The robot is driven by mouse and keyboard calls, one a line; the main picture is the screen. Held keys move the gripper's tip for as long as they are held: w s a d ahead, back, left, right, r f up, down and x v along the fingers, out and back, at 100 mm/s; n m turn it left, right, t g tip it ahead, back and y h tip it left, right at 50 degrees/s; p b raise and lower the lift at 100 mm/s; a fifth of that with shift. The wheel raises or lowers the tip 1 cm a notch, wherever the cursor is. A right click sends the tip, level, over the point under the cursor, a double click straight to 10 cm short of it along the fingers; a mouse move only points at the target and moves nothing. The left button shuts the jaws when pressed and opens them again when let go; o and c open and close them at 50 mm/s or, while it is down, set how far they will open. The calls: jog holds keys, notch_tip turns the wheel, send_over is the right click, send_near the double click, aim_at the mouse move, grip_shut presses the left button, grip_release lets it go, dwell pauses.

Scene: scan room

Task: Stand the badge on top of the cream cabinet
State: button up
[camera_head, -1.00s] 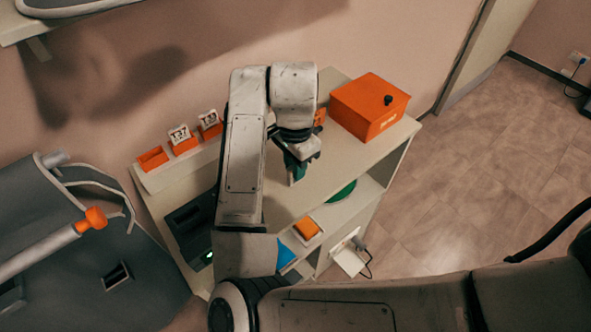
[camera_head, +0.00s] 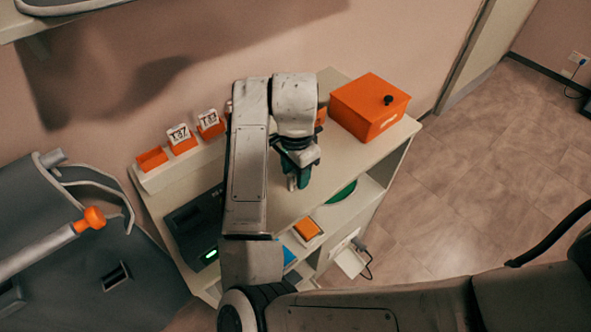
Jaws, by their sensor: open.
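The cream cabinet (camera_head: 318,196) stands against the wall, its top seen from above. Two white badges marked with dark characters stand upright in orange holders at its back left: the left badge (camera_head: 179,134) and the right badge (camera_head: 209,120). Another orange holder (camera_head: 152,160) left of them shows no badge. My gripper (camera_head: 293,184) points down over the middle of the cabinet top, right of the badges and apart from them. It is open; I see nothing between its fingers, though the view of them is small.
A dark device (camera_head: 197,228) with a green light is at the left, partly behind my arm. A green disc (camera_head: 342,192) and an orange item (camera_head: 307,229) lie at the front.

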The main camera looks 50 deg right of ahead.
notch_tip(320, 180, up, 12)
jog(key=p, duration=0.1)
jog(key=shift+r, duration=0.2)
dwell(0.3)
